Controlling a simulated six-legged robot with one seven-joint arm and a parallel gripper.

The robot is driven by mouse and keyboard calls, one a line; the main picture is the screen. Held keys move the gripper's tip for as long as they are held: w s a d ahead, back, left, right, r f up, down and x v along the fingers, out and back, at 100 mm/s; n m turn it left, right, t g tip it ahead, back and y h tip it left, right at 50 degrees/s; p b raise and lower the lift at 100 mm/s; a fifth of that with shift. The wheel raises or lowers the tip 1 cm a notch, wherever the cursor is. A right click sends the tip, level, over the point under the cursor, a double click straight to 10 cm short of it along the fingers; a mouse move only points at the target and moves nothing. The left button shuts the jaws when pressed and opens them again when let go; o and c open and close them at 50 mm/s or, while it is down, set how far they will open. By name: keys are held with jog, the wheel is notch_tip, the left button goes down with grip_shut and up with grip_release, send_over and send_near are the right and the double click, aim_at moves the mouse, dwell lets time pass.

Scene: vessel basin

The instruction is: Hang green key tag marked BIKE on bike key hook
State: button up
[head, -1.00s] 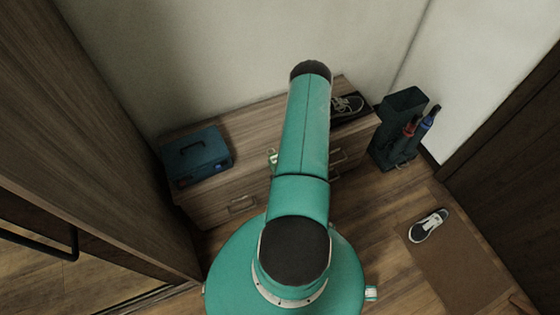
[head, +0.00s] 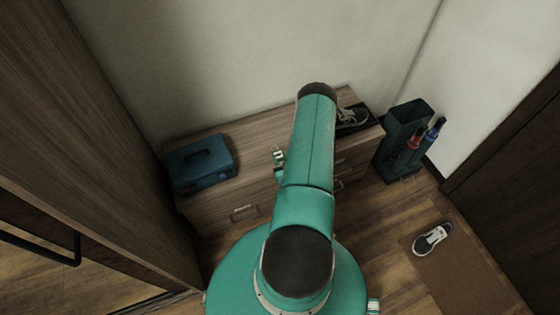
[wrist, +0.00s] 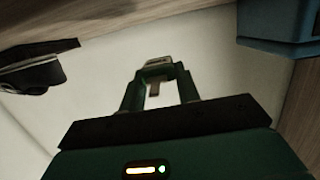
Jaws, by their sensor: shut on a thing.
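My gripper (wrist: 157,76) shows in the wrist view with its two green fingers drawn together at the tips. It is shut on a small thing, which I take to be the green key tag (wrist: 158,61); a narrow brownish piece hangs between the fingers. The tag's lettering cannot be read. In the head view my gripper (head: 279,160) shows as a small pale green shape left of my arm, in front of the wooden cabinet. My arm hides part of that area. I cannot make out the bike key hook in either view.
A wooden drawer cabinet (head: 222,214) stands against the pale wall. A blue toolbox (head: 201,168) is on its left end and a dark shoe (head: 350,117) on its right. A dark umbrella stand (head: 404,135) is at right.

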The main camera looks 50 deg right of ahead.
aim_at(280, 157)
jog(key=f, duration=0.1)
jog(key=w+d+f, duration=0.1)
jog(key=shift+w+d+f, duration=0.3)
jog(key=shift+d+f, duration=0.1)
jog(key=shift+w+d+f, duration=0.2)
jog(key=shift+f, duration=0.75)
jog(key=shift+w+d+f, duration=0.15)
jog(key=shift+f, duration=0.8)
jog(key=shift+f, duration=0.1)
jog(key=o, duration=1)
jog(key=v, duration=1.4)
jog(key=shift+w+a, duration=0.1)
jog(key=shift+w, duration=0.05)
